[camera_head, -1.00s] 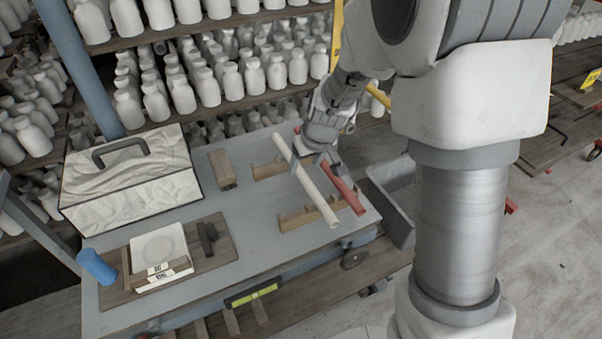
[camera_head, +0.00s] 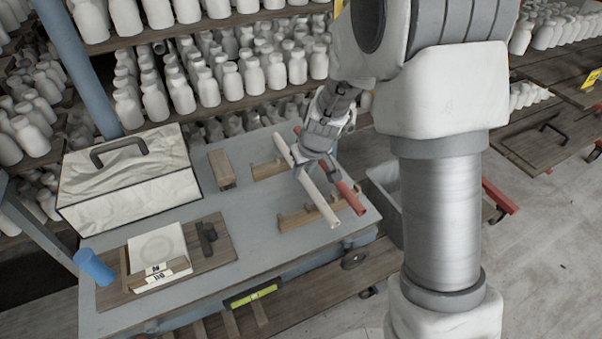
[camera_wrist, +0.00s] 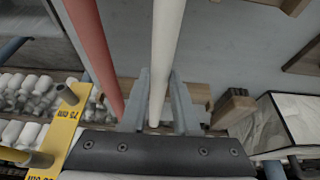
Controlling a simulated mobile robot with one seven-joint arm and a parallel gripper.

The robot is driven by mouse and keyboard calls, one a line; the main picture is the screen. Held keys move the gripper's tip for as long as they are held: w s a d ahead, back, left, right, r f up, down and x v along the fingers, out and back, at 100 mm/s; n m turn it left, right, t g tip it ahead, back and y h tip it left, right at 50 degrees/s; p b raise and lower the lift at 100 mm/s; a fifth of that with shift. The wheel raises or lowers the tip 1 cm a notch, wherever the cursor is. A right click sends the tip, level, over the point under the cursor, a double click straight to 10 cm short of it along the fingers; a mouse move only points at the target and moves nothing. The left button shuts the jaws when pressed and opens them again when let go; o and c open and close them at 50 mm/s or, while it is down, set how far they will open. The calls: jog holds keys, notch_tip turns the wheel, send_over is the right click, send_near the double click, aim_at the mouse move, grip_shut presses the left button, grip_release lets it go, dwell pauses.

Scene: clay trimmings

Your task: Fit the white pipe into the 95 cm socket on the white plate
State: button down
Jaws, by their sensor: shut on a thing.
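The white pipe (camera_head: 318,200) lies across two notched wooden rests on the grey table in the head view; whether it touches them I cannot tell. My gripper (camera_head: 307,170) is shut on its middle part. In the wrist view, the white pipe (camera_wrist: 166,45) runs between the fingers of my gripper (camera_wrist: 160,88). A yellow plate (camera_wrist: 66,130) with tubular sockets shows at the lower left there. Its upper label seems to read 75 CM and its lower one is unclear. I see no white plate with sockets in these views.
A red pipe (camera_head: 349,196) lies close beside the white one. The front wooden rest (camera_head: 290,219) is under the pipes' near ends. A case (camera_head: 130,190), a wooden block (camera_head: 222,170) and a board (camera_head: 222,240) stand left. A grey bin (camera_head: 384,182) is right of the table.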

aim_at(303, 173)
jog(key=shift+r, duration=0.1)
dwell(0.3)
jog(key=shift+r, duration=0.6)
notch_tip(303, 173, up, 3)
jog(key=shift+f+p, duration=0.15)
jog(key=shift+p, duration=0.45)
jog(key=s+d+r, duration=0.4)
jog(key=d+r, duration=0.3)
jog(key=d, duration=0.4)
jog(key=s+f+m+p, duration=0.1)
jog(key=p, duration=0.1)
jog(key=f+m+h+p, duration=0.1)
jog(key=f+p, duration=0.1)
jog(key=s+a+f+m+p, duration=0.1)
jog(key=f+m+p, duration=0.1)
jog(key=shift+s+f, duration=0.25)
jog(key=shift+s, duration=0.1)
jog(key=shift+s+d+f+m+h+p, duration=0.1)
jog(key=shift+s+f+m+h+p, duration=0.25)
jog(key=shift+f+h+p, duration=0.1)
jog(key=shift+f+t, duration=0.1)
jog(key=shift+t, duration=0.2)
